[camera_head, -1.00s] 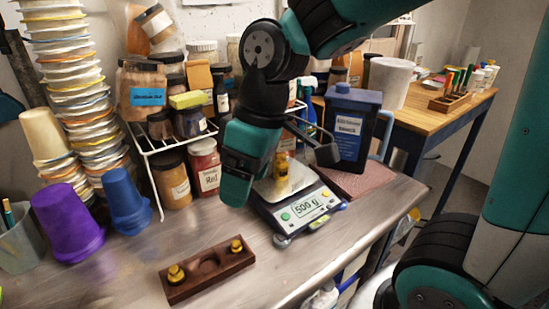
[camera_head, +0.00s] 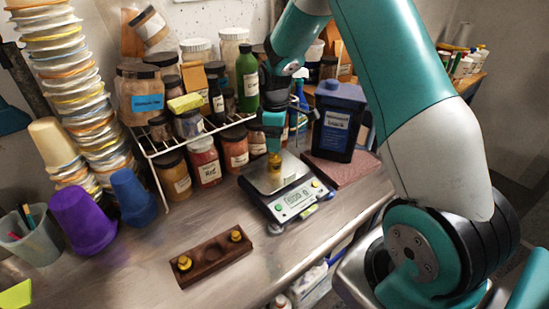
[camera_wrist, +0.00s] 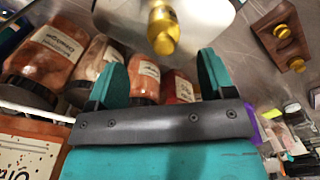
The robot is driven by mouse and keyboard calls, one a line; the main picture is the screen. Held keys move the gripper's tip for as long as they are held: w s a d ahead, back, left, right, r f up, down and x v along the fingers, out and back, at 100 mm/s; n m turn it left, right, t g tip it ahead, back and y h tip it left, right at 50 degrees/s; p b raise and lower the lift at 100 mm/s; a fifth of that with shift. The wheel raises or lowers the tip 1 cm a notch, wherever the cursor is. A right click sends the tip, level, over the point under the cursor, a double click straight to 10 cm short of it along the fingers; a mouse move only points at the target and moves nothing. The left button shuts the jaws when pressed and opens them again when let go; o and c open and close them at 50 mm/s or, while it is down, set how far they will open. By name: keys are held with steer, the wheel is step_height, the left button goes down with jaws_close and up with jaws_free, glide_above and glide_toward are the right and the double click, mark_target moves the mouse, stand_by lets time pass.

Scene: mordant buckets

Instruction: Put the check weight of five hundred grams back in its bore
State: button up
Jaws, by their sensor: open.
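The brass check weight (camera_head: 274,168) stands upright on the pan of the digital scale (camera_head: 292,198). In the wrist view the weight (camera_wrist: 163,28) shows beyond the fingertips, roughly midway between them sideways. My gripper (camera_wrist: 162,68) is open and empty, its two teal fingers apart and not around the weight. In the head view my gripper (camera_head: 273,132) is seen edge-on, just above the weight. The dark wooden block (camera_head: 212,266) lies in front left of the scale. It holds a small brass weight at each end, with an empty round bore between them.
A rack of labelled jars (camera_head: 206,162) stands behind and left of the scale. A dark blue jug (camera_head: 338,122) stands behind right on a reddish slab. A purple bucket (camera_head: 82,220) and stacked buckets are at left. The bench between block and scale is clear.

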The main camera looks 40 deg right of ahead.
mark_target(274, 158)
steer(key=shift+s+a+f+p, duration=0.1)
steer(key=shift+f+p, duration=0.7)
steer(key=shift+f, duration=1.1)
steer(key=shift+a+f+p, duration=0.1)
steer(key=shift+f+p, duration=0.7)
steer(key=shift+f, duration=1.05)
jaws_close()
steer(key=shift+r, duration=0.1)
